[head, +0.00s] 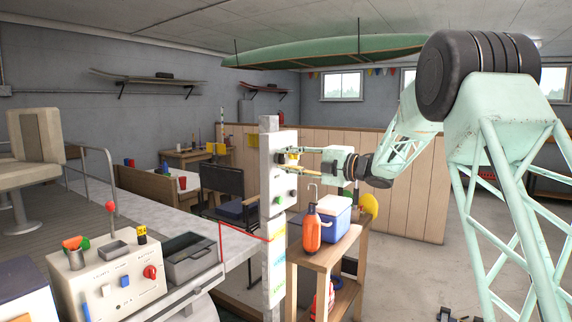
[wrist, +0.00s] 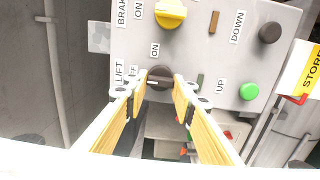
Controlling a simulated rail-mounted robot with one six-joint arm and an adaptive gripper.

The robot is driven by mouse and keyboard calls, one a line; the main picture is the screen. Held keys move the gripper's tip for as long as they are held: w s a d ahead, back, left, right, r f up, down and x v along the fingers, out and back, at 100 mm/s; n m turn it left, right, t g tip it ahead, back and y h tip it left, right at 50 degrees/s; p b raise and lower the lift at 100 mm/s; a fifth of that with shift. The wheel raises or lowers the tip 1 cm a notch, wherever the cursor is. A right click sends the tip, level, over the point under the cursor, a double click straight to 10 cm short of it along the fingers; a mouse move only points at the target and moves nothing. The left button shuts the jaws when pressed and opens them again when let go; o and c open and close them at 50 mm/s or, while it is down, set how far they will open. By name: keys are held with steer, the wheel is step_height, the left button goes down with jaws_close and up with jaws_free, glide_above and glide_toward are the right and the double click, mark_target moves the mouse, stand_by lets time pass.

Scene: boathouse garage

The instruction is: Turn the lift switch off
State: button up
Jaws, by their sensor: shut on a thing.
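The lift switch (wrist: 160,77) is a dark round knob on a grey control panel (wrist: 190,70), with LIFT, ON and OFF labels beside it in the wrist view. A short pale mark crosses the knob; I cannot tell for certain which label it points to. My gripper (wrist: 157,87) is shut on the lift switch, one yellow-padded finger on each side. In the head view, my gripper (head: 289,161) reaches the panel (head: 281,185) from the right, and the switch is hidden there.
A yellow brake knob (wrist: 170,14) sits close by on the panel, with a green UP button (wrist: 249,91) and a dark DOWN button (wrist: 270,32). Below the panel, a wooden cart (head: 325,255) holds an orange jug (head: 311,232) and a blue cooler (head: 335,222).

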stand_by(0.4)
steer(key=o, duration=0.9)
steer(key=shift+d, duration=0.15)
steer(key=shift+v, duration=5.85)
